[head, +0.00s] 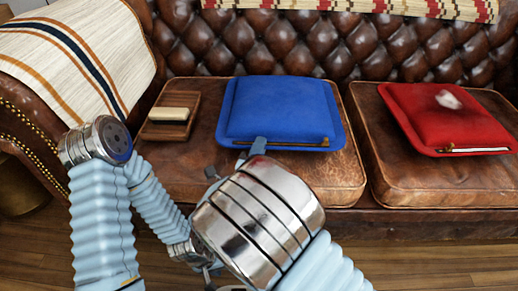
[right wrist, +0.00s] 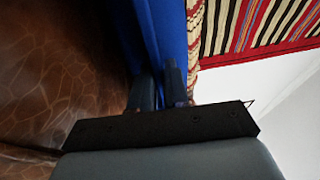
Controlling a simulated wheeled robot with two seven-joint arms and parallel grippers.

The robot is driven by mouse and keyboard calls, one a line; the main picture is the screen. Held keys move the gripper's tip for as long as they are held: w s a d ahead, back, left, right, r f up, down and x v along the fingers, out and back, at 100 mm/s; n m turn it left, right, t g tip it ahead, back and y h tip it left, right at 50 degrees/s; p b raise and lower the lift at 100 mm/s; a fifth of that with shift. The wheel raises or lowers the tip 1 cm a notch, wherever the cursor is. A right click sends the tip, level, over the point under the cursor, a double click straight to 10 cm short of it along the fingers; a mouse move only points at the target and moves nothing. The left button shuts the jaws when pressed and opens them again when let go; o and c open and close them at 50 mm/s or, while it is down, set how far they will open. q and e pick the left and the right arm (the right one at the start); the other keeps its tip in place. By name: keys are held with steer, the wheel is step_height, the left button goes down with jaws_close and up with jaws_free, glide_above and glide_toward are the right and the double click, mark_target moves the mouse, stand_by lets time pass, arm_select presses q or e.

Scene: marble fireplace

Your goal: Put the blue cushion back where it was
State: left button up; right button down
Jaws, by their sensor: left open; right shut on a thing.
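The blue cushion (head: 280,108) lies on the left seat of the brown leather sofa, tilted slightly, with its front edge towards me. My right gripper (head: 250,153) is shut on that front edge. In the right wrist view the cushion (right wrist: 163,35) shows as a blue strip between the two dark fingers (right wrist: 160,88). Most of the right gripper is hidden behind my chrome wrist in the head view. My left gripper (head: 212,274) is low at the bottom of the head view, away from the cushion, open and only partly visible.
A small wooden tray with a pale-topped block (head: 172,115) sits left of the cushion. A red cushion (head: 445,115) with a white object on it lies on the right seat (head: 440,180). A striped throw (head: 75,50) covers the left armrest.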

steer(key=shift+f, duration=0.15)
steer(key=c, duration=1.1)
jaws_free()
steer(key=shift+s+a, duration=0.1)
steer(key=shift+s, duration=0.15)
steer(key=r+v, duration=0.1)
steer(key=v, duration=1)
steer(key=shift+s+f, duration=0.25)
steer(key=shift+f, duration=0.05)
